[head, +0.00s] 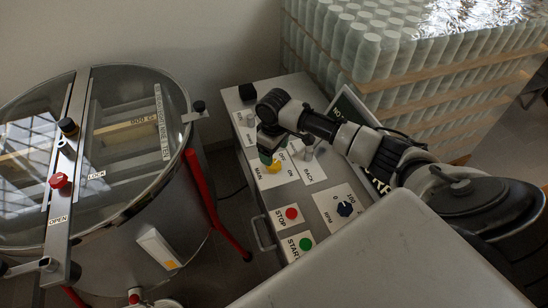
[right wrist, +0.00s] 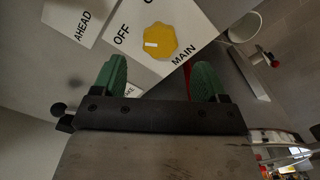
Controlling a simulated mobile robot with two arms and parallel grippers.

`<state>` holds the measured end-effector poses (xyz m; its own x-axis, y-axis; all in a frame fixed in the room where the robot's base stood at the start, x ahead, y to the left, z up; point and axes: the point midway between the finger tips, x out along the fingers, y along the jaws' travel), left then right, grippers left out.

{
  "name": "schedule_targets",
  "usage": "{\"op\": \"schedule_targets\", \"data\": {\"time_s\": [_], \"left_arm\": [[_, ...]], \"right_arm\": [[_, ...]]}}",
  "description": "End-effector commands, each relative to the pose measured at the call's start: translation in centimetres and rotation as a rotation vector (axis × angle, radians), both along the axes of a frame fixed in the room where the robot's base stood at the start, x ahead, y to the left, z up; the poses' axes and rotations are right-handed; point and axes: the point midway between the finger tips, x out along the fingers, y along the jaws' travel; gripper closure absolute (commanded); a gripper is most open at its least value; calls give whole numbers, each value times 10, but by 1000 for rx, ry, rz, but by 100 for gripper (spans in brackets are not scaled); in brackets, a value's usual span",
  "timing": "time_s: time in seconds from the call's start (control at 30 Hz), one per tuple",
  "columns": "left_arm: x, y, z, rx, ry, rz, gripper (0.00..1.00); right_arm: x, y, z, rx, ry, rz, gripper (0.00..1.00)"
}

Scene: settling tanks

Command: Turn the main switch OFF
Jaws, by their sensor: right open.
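The main switch is a yellow knob (right wrist: 160,41) on a white plate marked OFF and MAIN in the right wrist view. A short white mark on the knob lies on its side nearer the OFF label. In the head view the yellow knob (head: 273,166) shows partly below my right gripper (head: 267,157), which hides part of it. My right gripper, with green fingers, also shows in the right wrist view (right wrist: 158,75). It is open and empty, and the knob appears beyond the fingertips, between their lines. I cannot tell the exact gap. My left gripper is not in view.
A glass-topped tank (head: 178,226) stands left. Wrapped bottles (head: 366,55) are stacked behind, close to my right arm.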

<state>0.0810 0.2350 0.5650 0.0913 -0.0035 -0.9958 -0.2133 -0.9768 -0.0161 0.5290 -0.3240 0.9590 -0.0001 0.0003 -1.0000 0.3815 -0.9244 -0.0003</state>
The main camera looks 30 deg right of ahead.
Motion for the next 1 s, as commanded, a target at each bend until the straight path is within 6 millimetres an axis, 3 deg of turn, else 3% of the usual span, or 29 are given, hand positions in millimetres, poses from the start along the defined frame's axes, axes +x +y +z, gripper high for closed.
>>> {"op": "schedule_targets", "data": {"time_s": [0.1,0.3,1.0], "left_arm": [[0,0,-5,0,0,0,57],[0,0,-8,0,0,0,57],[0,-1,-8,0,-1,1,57]], "right_arm": [[1,0,22,0,-4,0,27],[1,0,44,-1,-1,0,27],[0,0,47,0,0,0,27]]}}
